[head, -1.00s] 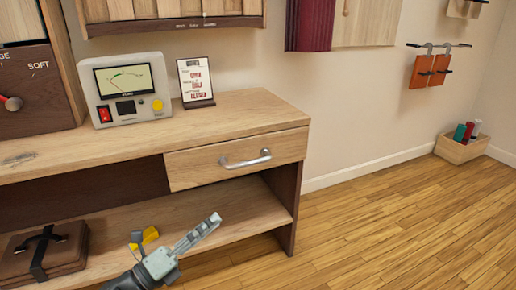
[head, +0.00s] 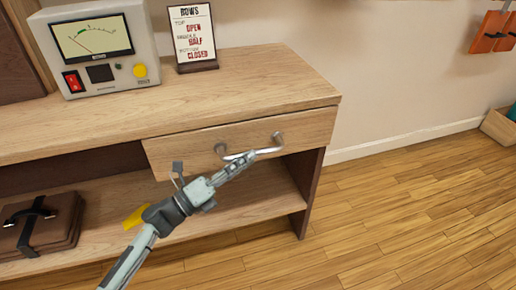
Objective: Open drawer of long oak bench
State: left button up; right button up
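The long oak bench (head: 95,123) runs across the left and middle of the head view. Its drawer (head: 190,152) is at the right end under the top, and its front looks flush with the bench. A curved metal handle (head: 278,141) is on the drawer front. My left gripper (head: 249,158) is in front of the drawer, with its fingertips at the lower middle of the handle and overlapping it in view. Its fingers are seen nearly edge-on, so I cannot tell whether they are around the handle or shut. My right gripper is not in view.
A meter box (head: 98,50) and a small framed sign (head: 193,36) stand on the bench top. A brown case (head: 42,225) lies on the lower shelf at left. Wooden floor (head: 400,215) is clear to the right. A small wooden box (head: 497,127) sits by the wall.

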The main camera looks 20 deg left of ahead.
aim_at(257, 150)
pick_arm(q)
jog(key=shift+x, duration=2.1)
grip_shut()
